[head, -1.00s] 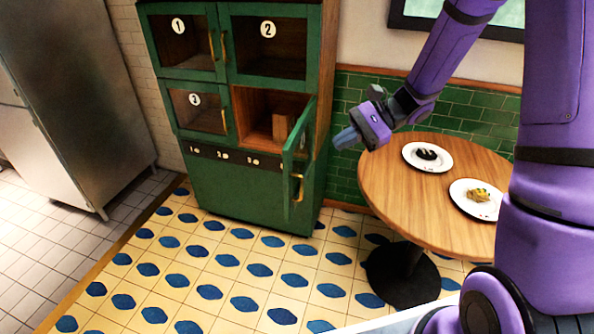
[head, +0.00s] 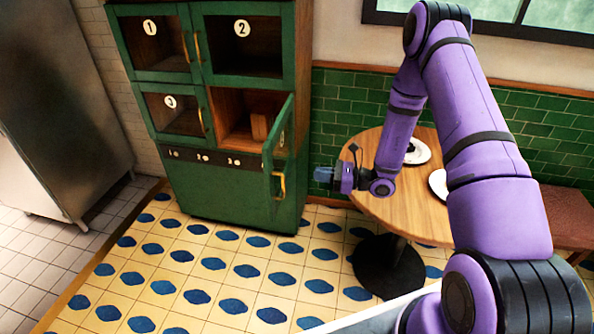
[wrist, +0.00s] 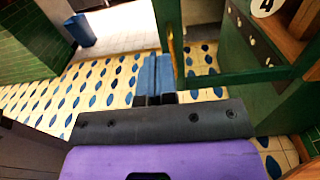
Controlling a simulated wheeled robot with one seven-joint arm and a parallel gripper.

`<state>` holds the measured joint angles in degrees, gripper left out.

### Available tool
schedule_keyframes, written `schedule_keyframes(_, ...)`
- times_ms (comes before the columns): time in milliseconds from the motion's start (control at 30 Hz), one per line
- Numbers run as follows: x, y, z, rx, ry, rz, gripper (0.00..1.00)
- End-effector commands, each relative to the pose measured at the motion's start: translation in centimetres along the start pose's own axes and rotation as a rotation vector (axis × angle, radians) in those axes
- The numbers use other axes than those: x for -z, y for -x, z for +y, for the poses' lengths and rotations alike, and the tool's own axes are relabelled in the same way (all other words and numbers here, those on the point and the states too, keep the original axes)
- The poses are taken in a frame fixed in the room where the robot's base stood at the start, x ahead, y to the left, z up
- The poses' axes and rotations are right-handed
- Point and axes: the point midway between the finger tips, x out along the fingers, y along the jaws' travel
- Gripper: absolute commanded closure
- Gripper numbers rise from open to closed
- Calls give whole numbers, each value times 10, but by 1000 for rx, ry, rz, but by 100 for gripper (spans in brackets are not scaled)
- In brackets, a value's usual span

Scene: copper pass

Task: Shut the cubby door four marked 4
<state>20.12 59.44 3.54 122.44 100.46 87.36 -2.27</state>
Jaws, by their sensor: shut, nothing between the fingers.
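The cubby door marked 4 (head: 266,168) stands swung open from the lower right cubby of the green cabinet (head: 215,187). Its brass handle (head: 280,185) is on the free edge. Its number disc is partly visible in the head view and shows at the top of the wrist view (wrist: 265,5). My gripper (head: 322,174) is shut and empty, to the right of the door on its outer side, with a gap between them in the head view. In the wrist view the blue fingertips (wrist: 155,75) are together, just left of the door's green frame (wrist: 235,74).
A brown block (head: 261,124) stands inside the open cubby (head: 232,135). Doors 1, 2 and 3 are shut. A round wooden table (head: 415,218) with plates (head: 417,153) stands right of the cabinet, beneath my arm. Tiled floor (head: 220,265) in front is clear.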

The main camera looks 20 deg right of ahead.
Motion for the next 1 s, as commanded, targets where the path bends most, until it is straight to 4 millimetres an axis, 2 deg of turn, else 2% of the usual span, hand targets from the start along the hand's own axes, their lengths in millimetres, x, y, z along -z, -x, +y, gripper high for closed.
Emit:
schedule_keyframes(600, -1, -106, 2, -7, 2, 0, 100)
schedule_keyframes(800, -1, -127, 1, -5, 2, 1, 100)
schedule_keyframes(1000, -1, -134, 1, -3, 2, 1, 100)
